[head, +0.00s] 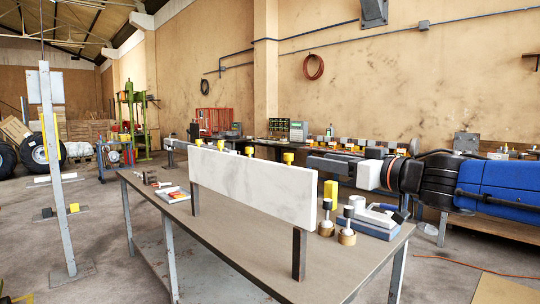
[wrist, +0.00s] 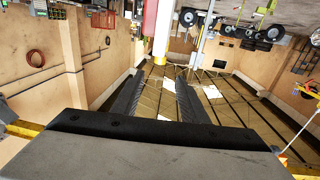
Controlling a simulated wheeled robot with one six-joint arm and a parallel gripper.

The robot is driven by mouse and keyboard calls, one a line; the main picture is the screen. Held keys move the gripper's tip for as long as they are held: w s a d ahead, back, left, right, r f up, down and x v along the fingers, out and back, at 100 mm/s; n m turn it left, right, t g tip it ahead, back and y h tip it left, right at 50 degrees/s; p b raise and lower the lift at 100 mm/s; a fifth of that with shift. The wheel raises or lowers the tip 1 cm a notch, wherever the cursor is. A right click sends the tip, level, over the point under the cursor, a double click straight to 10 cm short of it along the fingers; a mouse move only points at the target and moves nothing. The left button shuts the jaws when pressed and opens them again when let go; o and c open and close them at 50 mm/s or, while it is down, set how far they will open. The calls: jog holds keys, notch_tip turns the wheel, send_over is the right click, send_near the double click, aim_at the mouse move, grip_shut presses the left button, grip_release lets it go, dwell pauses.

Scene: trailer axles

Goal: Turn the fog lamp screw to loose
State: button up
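A long white panel (head: 255,184) stands upright on dark posts on a grey workbench (head: 225,222). Several yellow knobs show above its top edge, one of them (head: 288,158) near the panel's right part. I cannot tell which is the fog lamp screw; no label is readable, and the panel's far side is hidden. My gripper (head: 318,163) comes in from the right above the bench, and its tips look a little right of that knob, with the depth unclear. In the wrist view, the two dark ribbed fingers (wrist: 158,75) are apart with nothing between them.
A back bench (head: 280,148) stands along the wall. Bare floor lies around the bench.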

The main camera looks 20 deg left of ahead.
aim_at(289, 157)
jog(key=x, duration=1.7)
grip_shut()
